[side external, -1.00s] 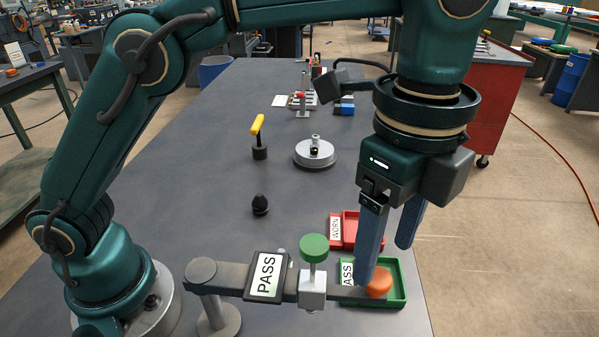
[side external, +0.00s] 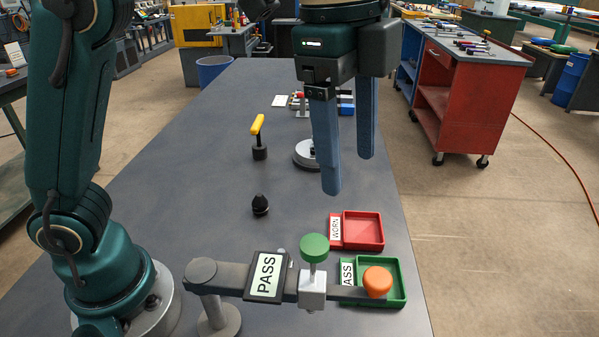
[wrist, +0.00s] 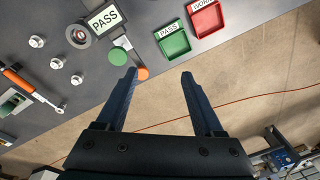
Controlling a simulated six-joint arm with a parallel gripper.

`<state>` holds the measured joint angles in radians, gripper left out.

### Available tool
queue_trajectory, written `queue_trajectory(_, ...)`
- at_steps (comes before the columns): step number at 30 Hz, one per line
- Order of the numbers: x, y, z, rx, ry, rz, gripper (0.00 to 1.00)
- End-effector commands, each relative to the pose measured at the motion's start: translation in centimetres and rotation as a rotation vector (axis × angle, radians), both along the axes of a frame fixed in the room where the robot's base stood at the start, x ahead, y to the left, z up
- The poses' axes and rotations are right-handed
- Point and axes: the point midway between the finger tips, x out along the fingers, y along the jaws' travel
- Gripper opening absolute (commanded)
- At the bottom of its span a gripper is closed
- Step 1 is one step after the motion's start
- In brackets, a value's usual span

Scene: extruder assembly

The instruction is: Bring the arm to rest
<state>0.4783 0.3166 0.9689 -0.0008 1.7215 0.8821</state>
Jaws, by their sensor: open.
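My gripper (side external: 350,172) is open and empty, raised above the table in the side external view. Its two blue fingers point down, well apart, and also show in the wrist view (wrist: 158,78) with nothing between them. My gripper is apart from all the parts below it. The dark grey table (side external: 200,175) lies under it.
A gauge with a PASS display (side external: 267,276), green knob (side external: 314,248) and orange knob (side external: 377,281) stands at the front. A green tray (side external: 400,290) and an empty red tray (side external: 363,230) sit right. A yellow-handled tool (side external: 257,130) and black cone (side external: 260,204) stand mid-table.

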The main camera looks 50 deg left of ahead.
Motion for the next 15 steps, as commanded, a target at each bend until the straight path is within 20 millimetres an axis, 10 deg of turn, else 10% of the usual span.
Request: queue_trajectory(15,-5.9,11.0,-0.9,-0.162,-0.197,0.724,0.69)
